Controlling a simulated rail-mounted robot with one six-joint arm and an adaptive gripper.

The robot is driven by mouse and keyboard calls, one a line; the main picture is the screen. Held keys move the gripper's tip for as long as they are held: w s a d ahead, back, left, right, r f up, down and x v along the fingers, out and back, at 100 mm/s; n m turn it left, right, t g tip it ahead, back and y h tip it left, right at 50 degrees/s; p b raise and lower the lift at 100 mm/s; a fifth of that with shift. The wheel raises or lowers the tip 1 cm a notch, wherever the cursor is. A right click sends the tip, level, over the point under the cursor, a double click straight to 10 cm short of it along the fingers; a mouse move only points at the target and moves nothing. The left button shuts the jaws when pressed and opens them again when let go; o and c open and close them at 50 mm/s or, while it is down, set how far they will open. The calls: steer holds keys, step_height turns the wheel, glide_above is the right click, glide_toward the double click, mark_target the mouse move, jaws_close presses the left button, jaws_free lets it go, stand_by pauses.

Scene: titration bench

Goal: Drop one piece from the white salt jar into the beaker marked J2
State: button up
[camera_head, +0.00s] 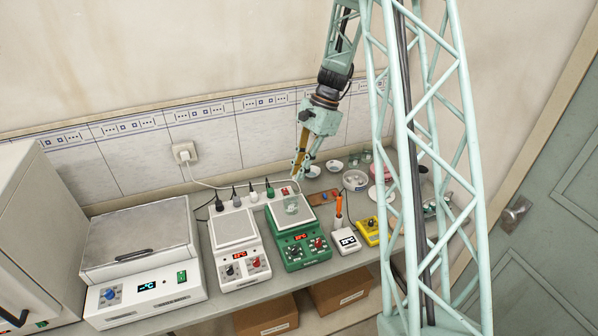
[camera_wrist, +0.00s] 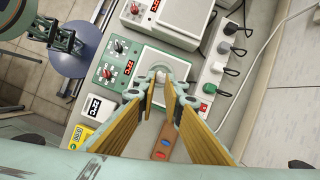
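A clear glass beaker (camera_head: 292,204) stands on the plate of the green hotplate (camera_head: 303,246). Its marking is not readable. A round dish or jar with white pieces (camera_head: 355,180) stands further right on the bench; no label is legible. My gripper (camera_head: 299,173) points down, just above and behind the beaker in the head view. In the wrist view my gripper's two yellow-brown fingers (camera_wrist: 165,83) are apart, with the beaker (camera_wrist: 158,71) just beyond their tips. A small whitish spot shows at the beaker between the tips; I cannot tell whether it is inside the glass.
A white hotplate (camera_head: 238,255) and a larger grey-lidded device (camera_head: 140,250) stand to the left. A white meter (camera_head: 347,241) and a yellow meter (camera_head: 369,231) stand right of the green hotplate. A power strip (camera_head: 255,197) with plugs runs behind. Small white dishes (camera_head: 334,166) stand at the back.

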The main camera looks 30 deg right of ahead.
steer(key=shift+f, duration=0.2)
steer(key=shift+f+b, duration=1.6)
steer(key=shift+f, duration=1.2)
steer(key=o, duration=0.7)
steer(key=shift+r, duration=0.1)
steer(key=v, duration=1.2)
steer(key=shift+a, duration=0.15)
